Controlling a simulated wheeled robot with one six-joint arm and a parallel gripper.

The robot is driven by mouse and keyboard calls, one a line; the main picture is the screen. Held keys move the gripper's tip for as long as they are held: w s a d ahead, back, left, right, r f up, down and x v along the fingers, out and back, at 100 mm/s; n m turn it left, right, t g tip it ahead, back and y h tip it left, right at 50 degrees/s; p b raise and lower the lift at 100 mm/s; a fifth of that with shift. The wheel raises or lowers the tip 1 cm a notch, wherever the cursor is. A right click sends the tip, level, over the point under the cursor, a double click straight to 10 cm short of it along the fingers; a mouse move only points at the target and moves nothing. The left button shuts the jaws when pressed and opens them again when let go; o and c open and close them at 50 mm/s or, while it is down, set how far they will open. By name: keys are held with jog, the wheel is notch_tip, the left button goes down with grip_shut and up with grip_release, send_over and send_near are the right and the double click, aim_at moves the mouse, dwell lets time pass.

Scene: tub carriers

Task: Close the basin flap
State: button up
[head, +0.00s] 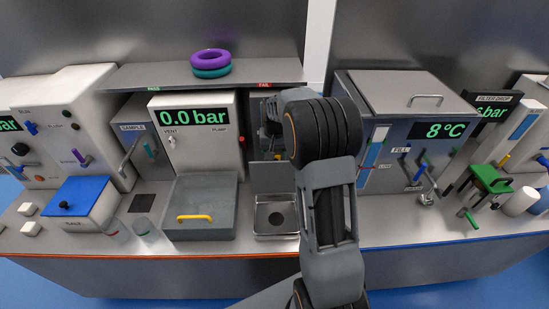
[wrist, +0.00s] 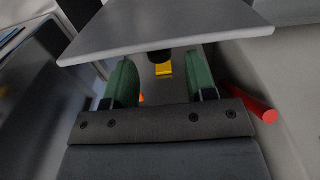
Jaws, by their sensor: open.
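The small steel basin (head: 276,232) with a dark round drain is set in the counter, left of my arm in the head view. A grey flap (head: 272,177) stands raised at its back edge, so the basin is open. My gripper (wrist: 162,90) is open in the wrist view, with two green fingers apart and nothing held between them. A flat grey plate (wrist: 165,30), probably the flap, spans the top of that view just beyond the fingertips; I cannot tell whether they touch. In the head view my arm largely hides the gripper.
A grey lidded box (head: 202,219) with a yellow handle stands left of the basin. The pressure cabinet (head: 196,150) is behind it, under a shelf (head: 120,76). A steel tank (head: 400,95) is to the right. A red cylinder (wrist: 250,103) lies right of the fingers.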

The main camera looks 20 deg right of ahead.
aim_at(275, 175)
jog(key=shift+f, duration=1.25)
jog(key=shift+c, duration=0.4)
